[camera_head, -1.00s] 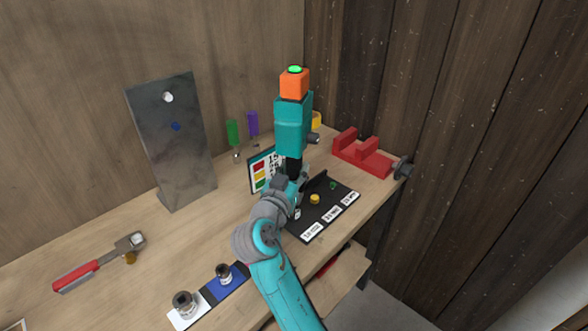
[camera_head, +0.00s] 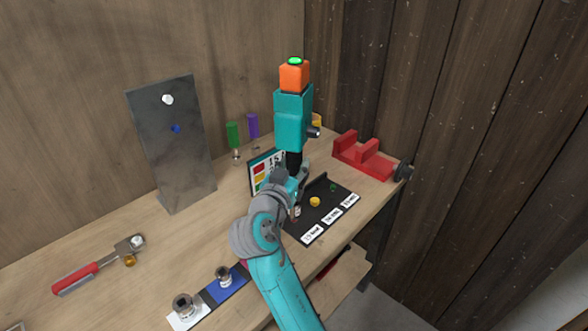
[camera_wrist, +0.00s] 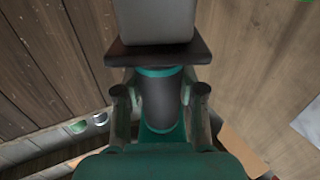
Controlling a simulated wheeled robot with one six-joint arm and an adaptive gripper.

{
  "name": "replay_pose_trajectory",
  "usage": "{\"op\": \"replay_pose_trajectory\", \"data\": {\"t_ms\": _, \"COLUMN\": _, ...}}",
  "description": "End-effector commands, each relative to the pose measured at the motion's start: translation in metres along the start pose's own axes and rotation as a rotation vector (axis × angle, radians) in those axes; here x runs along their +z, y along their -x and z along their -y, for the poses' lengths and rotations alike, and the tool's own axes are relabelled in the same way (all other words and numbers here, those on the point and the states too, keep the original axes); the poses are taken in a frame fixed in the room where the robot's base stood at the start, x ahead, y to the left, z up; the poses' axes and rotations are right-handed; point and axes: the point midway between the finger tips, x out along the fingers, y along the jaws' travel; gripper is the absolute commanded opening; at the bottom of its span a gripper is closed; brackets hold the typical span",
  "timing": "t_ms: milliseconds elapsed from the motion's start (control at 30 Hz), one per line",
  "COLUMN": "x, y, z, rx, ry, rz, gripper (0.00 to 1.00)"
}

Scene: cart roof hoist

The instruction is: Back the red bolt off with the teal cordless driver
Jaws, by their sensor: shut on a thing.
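The teal cordless driver (camera_head: 290,122) stands upright in my gripper (camera_head: 293,178), with its orange end (camera_head: 294,77) and a lit green button on top. In the wrist view, my gripper's two fingers (camera_wrist: 160,95) are closed on the driver's dark round grip (camera_wrist: 158,108). The driver is over the left end of the black tray (camera_head: 325,214), near the bench's right side. I cannot make out the red bolt; my arm and gripper hide part of the tray. The upright metal plate (camera_head: 168,145) shows a white bolt (camera_head: 167,99) and a blue bolt (camera_head: 175,128).
The tray holds a yellow bolt (camera_head: 314,201) and a green one (camera_head: 333,188). A red cradle (camera_head: 362,158) stands at right. A colour card (camera_head: 257,176) is behind my gripper. A red-handled tool (camera_head: 90,272) and sockets (camera_head: 185,305) lie at left and front.

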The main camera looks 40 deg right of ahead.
Motion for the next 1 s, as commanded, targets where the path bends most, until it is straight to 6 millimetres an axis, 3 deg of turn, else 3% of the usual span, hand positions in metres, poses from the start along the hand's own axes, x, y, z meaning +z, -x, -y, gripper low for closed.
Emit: {"op": "replay_pose_trajectory", "data": {"t_ms": 1000, "x": -0.045, "y": 0.0, "z": 0.0, "rx": -0.001, "ry": -0.003, "rz": -0.006, "gripper": 0.0}}
